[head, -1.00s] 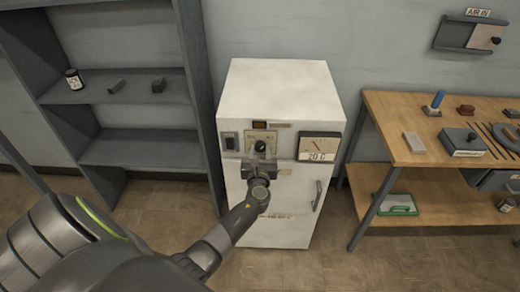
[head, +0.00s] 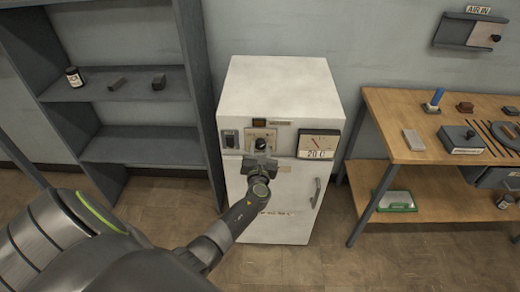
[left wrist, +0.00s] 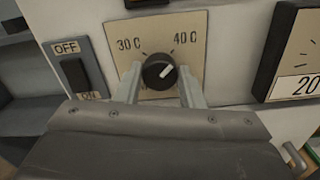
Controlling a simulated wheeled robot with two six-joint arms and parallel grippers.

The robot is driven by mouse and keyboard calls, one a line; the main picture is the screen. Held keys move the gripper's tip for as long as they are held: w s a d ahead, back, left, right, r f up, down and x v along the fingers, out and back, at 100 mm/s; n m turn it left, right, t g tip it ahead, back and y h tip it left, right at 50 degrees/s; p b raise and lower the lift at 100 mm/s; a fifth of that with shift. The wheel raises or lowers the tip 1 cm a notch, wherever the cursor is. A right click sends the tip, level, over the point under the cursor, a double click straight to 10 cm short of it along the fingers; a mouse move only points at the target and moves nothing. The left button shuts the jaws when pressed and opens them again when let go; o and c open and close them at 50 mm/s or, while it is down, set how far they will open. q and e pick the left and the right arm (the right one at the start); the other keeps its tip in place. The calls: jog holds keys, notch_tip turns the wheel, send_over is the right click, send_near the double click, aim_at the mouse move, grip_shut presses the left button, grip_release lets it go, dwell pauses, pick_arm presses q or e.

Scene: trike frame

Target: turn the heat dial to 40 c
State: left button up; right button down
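The heat dial (left wrist: 158,71) is a round black knob with a white pointer mark, on a beige plate marked 30 C at upper left and 40 C at upper right. Its pointer is toward the upper right, on the 40 C side. The dial (head: 261,145) also shows in the head view, on the front of a white cabinet. My left gripper (left wrist: 160,88) has one pale finger close against each side of the dial and looks shut on it. In the head view the left gripper (head: 260,158) is just below the dial. My right gripper is not in view.
An OFF/ON rocker switch (left wrist: 74,73) is left of the dial. A gauge reading 20 C (head: 318,145) is to its right. The cabinet door handle (head: 316,193) is below. A grey shelf (head: 130,115) stands left, a wooden workbench (head: 385,100) right.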

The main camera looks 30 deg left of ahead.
pick_arm(q)
jog(key=o, duration=0.4)
jog(key=shift+s+d+f, duration=0.15)
jog(key=shift+s+d, duration=0.15)
jog(key=shift+s, duration=0.15)
jog(key=b+v, duration=0.2)
jog(key=v, duration=1.4)
jog(key=shift+d, duration=0.1)
